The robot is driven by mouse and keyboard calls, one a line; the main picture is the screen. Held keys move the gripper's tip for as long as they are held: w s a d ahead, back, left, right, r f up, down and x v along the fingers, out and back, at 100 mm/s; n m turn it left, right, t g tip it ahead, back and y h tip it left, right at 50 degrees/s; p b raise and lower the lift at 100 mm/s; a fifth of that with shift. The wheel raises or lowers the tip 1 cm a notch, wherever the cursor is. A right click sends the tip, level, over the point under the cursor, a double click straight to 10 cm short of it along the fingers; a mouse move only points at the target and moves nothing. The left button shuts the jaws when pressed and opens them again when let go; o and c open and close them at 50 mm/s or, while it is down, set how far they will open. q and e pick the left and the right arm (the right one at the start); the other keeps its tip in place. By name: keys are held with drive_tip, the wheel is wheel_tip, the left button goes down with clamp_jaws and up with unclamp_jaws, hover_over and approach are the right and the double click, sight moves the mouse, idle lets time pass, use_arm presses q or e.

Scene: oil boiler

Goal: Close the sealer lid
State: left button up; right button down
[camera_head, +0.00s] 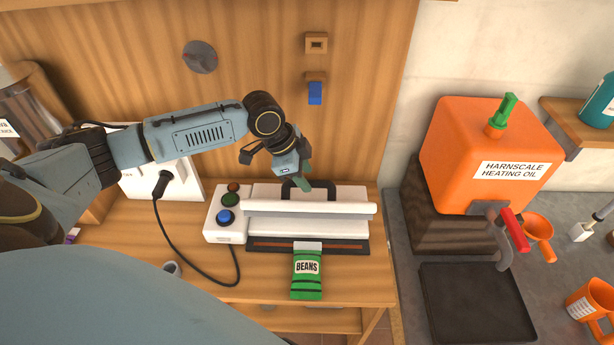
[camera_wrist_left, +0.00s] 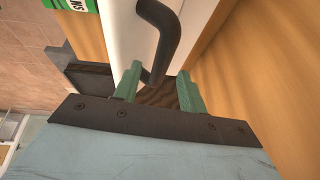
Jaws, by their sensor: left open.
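The sealer (camera_head: 225,217) stands on the wooden bench, with a white control box at its left end. Its white lid (camera_head: 335,209) is raised, and the dark sealing strip (camera_head: 310,245) shows in front of and below it. The black lid handle (camera_head: 331,190) is at the back of the lid; it also shows in the left wrist view (camera_wrist_left: 172,38). My left gripper (camera_head: 303,184) is open at the handle. In the left wrist view its green fingertips (camera_wrist_left: 158,84) stand on either side of the handle's near end. I cannot tell whether they touch it. My right gripper is not seen.
A green bag of beans (camera_head: 307,275) lies at the sealer's front edge, its top at the strip. A black cable (camera_head: 180,240) loops left of the sealer. An orange heating oil tank (camera_head: 485,150) and a dark tray (camera_head: 478,305) are on the right. A wooden panel stands behind.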

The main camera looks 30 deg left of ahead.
use_arm(q)
drive_tip(key=shift+x, duration=1)
clamp_jaws()
